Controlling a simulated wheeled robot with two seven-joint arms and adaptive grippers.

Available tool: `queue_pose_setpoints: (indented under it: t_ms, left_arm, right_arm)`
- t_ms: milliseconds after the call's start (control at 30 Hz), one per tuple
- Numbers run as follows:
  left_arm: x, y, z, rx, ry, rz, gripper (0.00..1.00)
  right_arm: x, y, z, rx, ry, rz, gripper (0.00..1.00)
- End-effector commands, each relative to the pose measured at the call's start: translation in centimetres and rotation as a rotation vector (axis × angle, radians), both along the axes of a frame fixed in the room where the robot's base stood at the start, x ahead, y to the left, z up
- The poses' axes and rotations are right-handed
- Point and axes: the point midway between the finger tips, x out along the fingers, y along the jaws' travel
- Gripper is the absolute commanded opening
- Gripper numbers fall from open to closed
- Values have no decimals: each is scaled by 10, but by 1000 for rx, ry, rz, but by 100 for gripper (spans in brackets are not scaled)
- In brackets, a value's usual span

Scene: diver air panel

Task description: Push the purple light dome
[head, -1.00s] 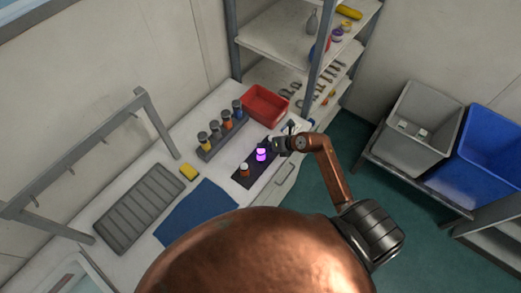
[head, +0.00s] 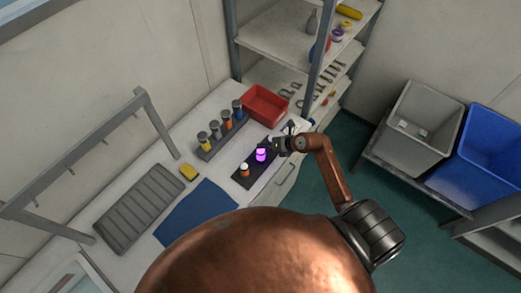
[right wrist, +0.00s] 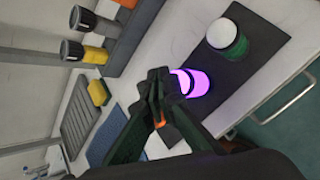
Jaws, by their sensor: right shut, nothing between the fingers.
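The purple light dome (head: 261,156) glows on the dark panel (head: 244,181) on the bench. It also shows bright in the right wrist view (right wrist: 199,84), just right of my fingertips, which cover its left edge. My right gripper (head: 270,146) is shut and empty, right beside the dome; in the right wrist view its fingers (right wrist: 158,88) point toward the panel. I cannot tell whether they touch the dome. A green dome with a white top (right wrist: 228,38) shows in the right wrist view. My left gripper is out of view.
A rack of several dark-capped cylinders (head: 207,155) stands behind the panel. A red bin (head: 264,105) is at the bench's far end. A yellow sponge (head: 188,172), a blue mat (head: 196,212) and a grey ribbed tray (head: 140,209) lie to the left.

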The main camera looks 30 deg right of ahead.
Motion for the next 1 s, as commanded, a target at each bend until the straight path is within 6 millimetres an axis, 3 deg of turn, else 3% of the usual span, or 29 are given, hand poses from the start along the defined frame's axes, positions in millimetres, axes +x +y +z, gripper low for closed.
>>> queue_pose_setpoints:
  t_ms: [1000]
  left_arm:
    - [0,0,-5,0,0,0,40]
  right_arm:
    - [0,0,-11,-1,2,1,0]
